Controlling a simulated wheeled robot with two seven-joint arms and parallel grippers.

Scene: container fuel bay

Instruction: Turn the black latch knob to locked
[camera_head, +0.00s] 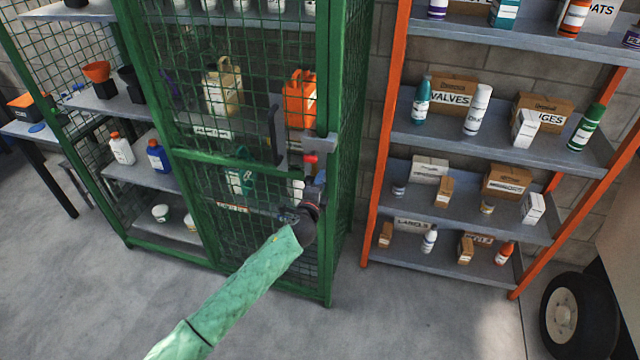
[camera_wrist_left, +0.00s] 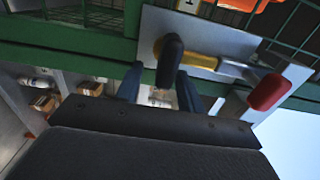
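The black latch knob (camera_wrist_left: 170,58) shows in the left wrist view on a grey metal plate (camera_wrist_left: 205,32) fixed to the green cage door frame. A yellow bar (camera_wrist_left: 208,60) runs right from behind the knob. A red-tipped handle (camera_wrist_left: 268,92) is further right. My left gripper (camera_head: 314,188) is at the latch side of the cage door in the head view. In the left wrist view its two bluish fingers (camera_wrist_left: 158,84) are apart, with the knob's lower end between them. I cannot tell whether they touch it. The knob cannot be made out in the head view. My right gripper is not in view.
The green mesh cage (camera_head: 335,230) holds jugs and bottles, including an orange jug (camera_head: 299,98). An orange-framed shelf (camera_head: 470,142) with boxes and bottles stands to the right. A black tire (camera_head: 578,312) is at lower right. The floor before the cage is clear.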

